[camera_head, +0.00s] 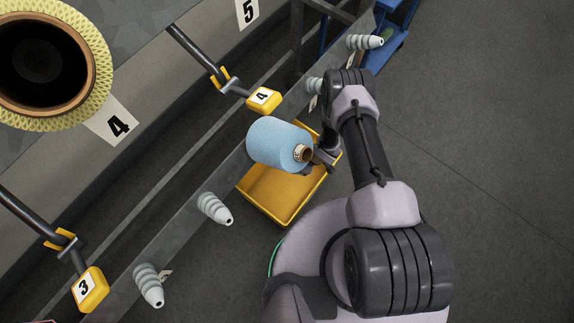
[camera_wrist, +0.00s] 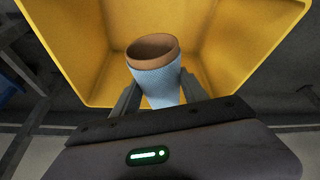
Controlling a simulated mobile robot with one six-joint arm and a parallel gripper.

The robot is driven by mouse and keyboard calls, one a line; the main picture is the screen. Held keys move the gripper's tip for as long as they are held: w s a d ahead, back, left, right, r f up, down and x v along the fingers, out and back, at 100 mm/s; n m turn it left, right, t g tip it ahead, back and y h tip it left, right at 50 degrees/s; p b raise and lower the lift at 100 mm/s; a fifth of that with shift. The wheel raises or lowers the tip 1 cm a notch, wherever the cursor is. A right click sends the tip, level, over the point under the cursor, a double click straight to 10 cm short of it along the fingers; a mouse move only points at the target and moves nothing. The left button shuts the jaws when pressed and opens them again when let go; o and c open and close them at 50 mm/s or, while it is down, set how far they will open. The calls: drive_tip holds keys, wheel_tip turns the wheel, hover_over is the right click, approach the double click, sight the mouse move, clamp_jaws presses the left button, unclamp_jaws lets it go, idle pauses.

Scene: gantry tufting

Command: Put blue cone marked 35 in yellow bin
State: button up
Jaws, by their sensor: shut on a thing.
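The blue cone (camera_head: 274,141) is a yarn cone on a brown tube, lying tilted in the head view. A small label sits at its tube end, too small to read. My gripper (camera_head: 318,160) is shut on the cone's tube end, partly hidden by the wrist. The yellow bin (camera_head: 270,195) is below the cone, and its inside looks empty where it shows. In the wrist view the cone (camera_wrist: 158,78) stands between my two fingers (camera_wrist: 157,97), with its brown tube end toward the bin's inside (camera_wrist: 220,45). The cone appears above the bin, apart from its floor.
Grey ribbed spindle holders (camera_head: 215,208) line the rail beside the bin. Yellow blocks marked 4 (camera_head: 264,100) and 3 (camera_head: 90,289) stand on arms at the left. A pale yellow cone (camera_head: 93,60) is at upper left. A blue cart (camera_head: 388,45) stands at the top. Floor on the right is clear.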

drive_tip(key=o, duration=1.6)
drive_tip(key=shift+r, duration=0.15)
drive_tip(key=p+v, duration=0.8)
drive_tip(key=v, duration=0.9)
drive_tip(key=shift+d+r, duration=0.1)
drive_tip(key=shift+s, duration=0.1)
